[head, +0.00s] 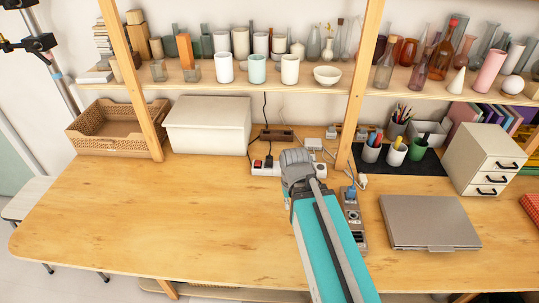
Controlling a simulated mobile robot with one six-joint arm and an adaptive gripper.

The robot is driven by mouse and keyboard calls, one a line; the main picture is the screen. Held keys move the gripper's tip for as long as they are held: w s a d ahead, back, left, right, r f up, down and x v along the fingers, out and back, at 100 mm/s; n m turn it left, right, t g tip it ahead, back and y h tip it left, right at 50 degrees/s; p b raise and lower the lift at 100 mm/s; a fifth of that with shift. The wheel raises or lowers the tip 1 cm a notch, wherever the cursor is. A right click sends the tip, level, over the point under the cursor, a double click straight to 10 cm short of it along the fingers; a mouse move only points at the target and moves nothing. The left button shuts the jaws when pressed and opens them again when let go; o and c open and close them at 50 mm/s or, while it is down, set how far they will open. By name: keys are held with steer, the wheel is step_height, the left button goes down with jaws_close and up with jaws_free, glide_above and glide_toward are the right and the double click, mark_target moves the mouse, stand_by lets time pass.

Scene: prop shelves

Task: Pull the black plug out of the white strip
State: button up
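The white strip (258,171) lies on the wooden table near its back, with a small red switch at its left end. The black plug (269,161) sits upright in the strip, just right of the switch. A dark cable runs from around there up the wall. My gripper (296,158) is to the right of the plug, apart from it in the picture. It is over the right part of the strip and hides some of it. My fingers are seen from behind and too small to tell whether they are open or shut.
A grey strip (352,217) with a blue plug (351,192) lies right of my arm. A dark strip (276,135) and a white box (210,124) stand behind. A closed laptop (430,222) is at right. Shelf posts rise nearby. The table's left front is clear.

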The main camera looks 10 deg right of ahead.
mark_target(269, 157)
steer(key=shift+o, duration=1.1)
steer(key=shift+w+r, duration=0.15)
steer(key=shift+w, duration=0.3)
steer(key=o, duration=0.4)
steer(key=w+n, duration=0.1)
steer(key=w+r+p, duration=0.1)
steer(key=w, duration=0.1)
steer(key=shift+a+n, duration=0.1)
steer(key=shift+n, duration=0.3)
steer(key=shift+o, duration=0.2)
steer(key=w+a+r+n+p, duration=0.1)
steer(key=w+r+n+p, duration=0.2)
steer(key=w+n, duration=0.3)
steer(key=w+a+r+n+p, duration=0.1)
steer(key=w+r+n+p, duration=0.2)
steer(key=w, duration=1.4)
steer(key=n, duration=0.4)
steer(key=shift+w+n, duration=0.3)
steer(key=shift+r, duration=0.1)
step_height(269, 157, down, 14)
steer(key=b, duration=1.3)
steer(key=shift+r, duration=0.15)
steer(key=shift+s, duration=0.1)
jaws_close()
